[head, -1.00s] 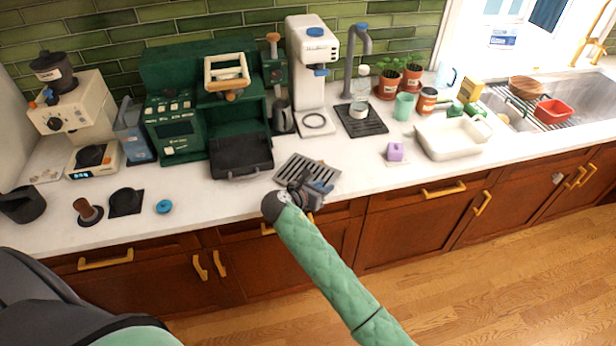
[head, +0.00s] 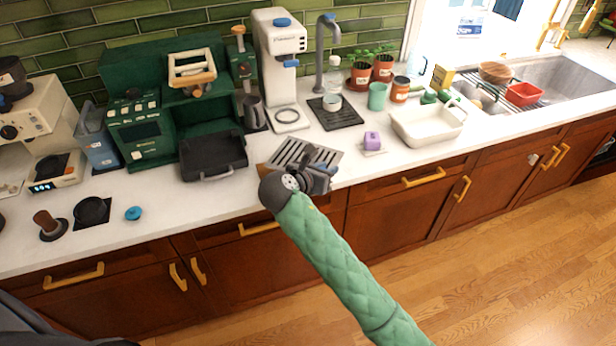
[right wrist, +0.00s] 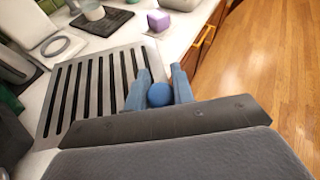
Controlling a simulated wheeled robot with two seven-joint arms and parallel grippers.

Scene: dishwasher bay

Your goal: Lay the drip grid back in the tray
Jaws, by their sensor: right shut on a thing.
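The drip grid (head: 305,152) is a grey slotted metal plate near the counter's front edge, right of the green coffee machine. It fills the left of the right wrist view (right wrist: 90,88). My right gripper (head: 318,172) is shut at the grid's front side. In the right wrist view its blue fingers (right wrist: 158,90) close around a round blue piece at the grid's edge. I cannot tell whether the grid touches the counter. The black tray (head: 213,158) sits at the foot of the green machine, left of and apart from the grid. My left gripper is out of view.
The green machine (head: 140,130) stands behind the tray. A white machine (head: 282,60) stands behind the grid. A purple block (head: 372,139) and white basin (head: 430,125) are to the right. A blue disc (head: 133,213) lies left. Counter between tray and grid is mostly clear.

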